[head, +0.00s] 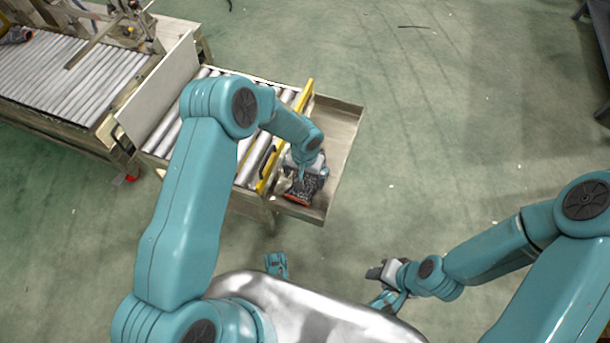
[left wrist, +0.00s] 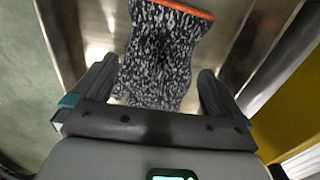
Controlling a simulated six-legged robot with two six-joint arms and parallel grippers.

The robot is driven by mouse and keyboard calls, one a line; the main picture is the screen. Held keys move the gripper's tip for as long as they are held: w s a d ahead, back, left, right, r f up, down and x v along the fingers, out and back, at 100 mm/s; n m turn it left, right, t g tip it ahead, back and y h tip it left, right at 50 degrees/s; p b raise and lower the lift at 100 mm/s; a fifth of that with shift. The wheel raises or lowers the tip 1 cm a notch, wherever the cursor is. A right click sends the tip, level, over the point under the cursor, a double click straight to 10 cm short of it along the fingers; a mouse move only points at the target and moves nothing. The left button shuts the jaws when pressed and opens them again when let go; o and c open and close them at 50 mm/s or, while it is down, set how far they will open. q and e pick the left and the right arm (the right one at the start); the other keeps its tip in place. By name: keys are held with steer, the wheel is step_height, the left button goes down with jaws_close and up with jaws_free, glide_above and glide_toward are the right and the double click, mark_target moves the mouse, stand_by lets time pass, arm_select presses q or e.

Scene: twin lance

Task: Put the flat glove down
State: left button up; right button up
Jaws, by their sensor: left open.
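The flat glove (head: 304,188) is speckled black and grey with an orange cuff edge. It lies in the metal tray (head: 342,135) at the end of the roller conveyor. My left gripper (head: 302,172) is directly over it in the head view. In the left wrist view the glove (left wrist: 160,55) lies between the two fingers of my left gripper (left wrist: 155,85), which are spread apart with gaps on both sides. The cuff points away from the gripper. My right gripper (head: 380,272) is low at the right, away from the tray; its finger opening is too small to judge.
A yellow bar (head: 307,98) with a black handle stands between the rollers and the tray. The roller conveyor (head: 172,132) with a pale side panel (head: 160,90) is to the left. The green floor to the right of the tray is mostly clear.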

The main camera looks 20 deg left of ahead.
arm_select(q)
step_height(320, 180, up, 11)
steer(key=p, duration=0.3)
steer(key=shift+r, duration=0.15)
arm_select(e)
step_height(320, 180, up, 4)
steer(key=shift+s+f, duration=0.1)
steer(key=shift+f, duration=0.15)
arm_select(q)
steer(key=shift+s, duration=0.15)
arm_select(e)
steer(key=shift+s, duration=0.1)
